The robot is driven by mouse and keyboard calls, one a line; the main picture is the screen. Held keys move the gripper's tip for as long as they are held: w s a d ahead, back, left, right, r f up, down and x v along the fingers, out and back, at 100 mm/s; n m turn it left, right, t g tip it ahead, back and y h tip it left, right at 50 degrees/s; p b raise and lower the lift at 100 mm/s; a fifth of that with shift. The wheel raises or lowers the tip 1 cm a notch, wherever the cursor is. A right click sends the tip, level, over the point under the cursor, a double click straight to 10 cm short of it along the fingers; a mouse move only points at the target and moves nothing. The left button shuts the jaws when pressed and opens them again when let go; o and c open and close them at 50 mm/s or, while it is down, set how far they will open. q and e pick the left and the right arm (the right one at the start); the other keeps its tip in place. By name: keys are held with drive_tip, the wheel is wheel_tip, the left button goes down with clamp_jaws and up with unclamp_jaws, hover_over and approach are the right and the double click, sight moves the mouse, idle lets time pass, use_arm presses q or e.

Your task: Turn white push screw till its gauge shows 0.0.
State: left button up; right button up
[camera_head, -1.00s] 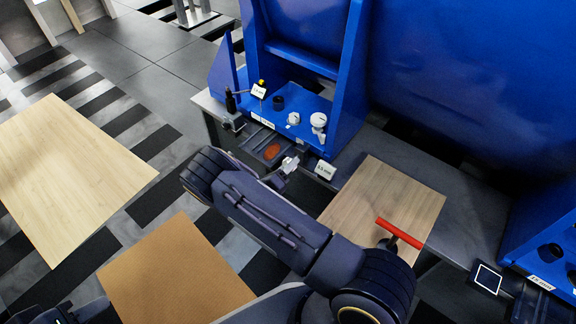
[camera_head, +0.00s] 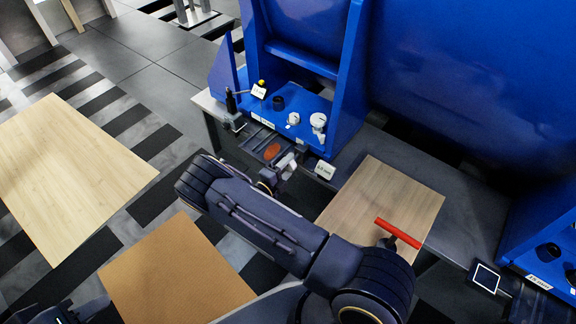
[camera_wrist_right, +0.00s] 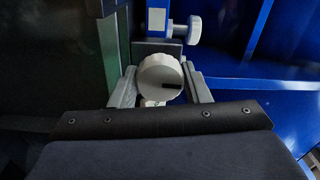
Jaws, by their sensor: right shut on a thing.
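The white push screw (camera_wrist_right: 158,72) has a round ribbed head with a dark mark, which points right in the right wrist view. My right gripper (camera_wrist_right: 161,90) is shut on it, one finger on each side. In the head view my right gripper (camera_head: 287,163) is at the front edge of the blue motor stand; the screw cannot be made out clearly there. A small white gauge display (camera_head: 325,170) stands just right of the gripper; its digits are too small to read surely. My left gripper (camera_head: 66,314) is partly in view at the bottom left, its jaws unclear.
Another white knob (camera_wrist_right: 192,30) sits behind the held one. White round parts (camera_head: 318,122) and a black ring (camera_head: 278,103) are on the blue stand. A second display (camera_head: 258,91) is at its left. A red-handled tool (camera_head: 398,233) rests on a wooden board (camera_head: 375,190).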

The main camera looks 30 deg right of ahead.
drive_tip(key=shift+n, duration=0.3)
drive_tip(key=o, duration=1)
drive_tip(key=p+v, duration=0.1)
drive_tip(key=v, duration=0.7)
drive_tip(key=shift+p, duration=0.35)
idle(1.0)
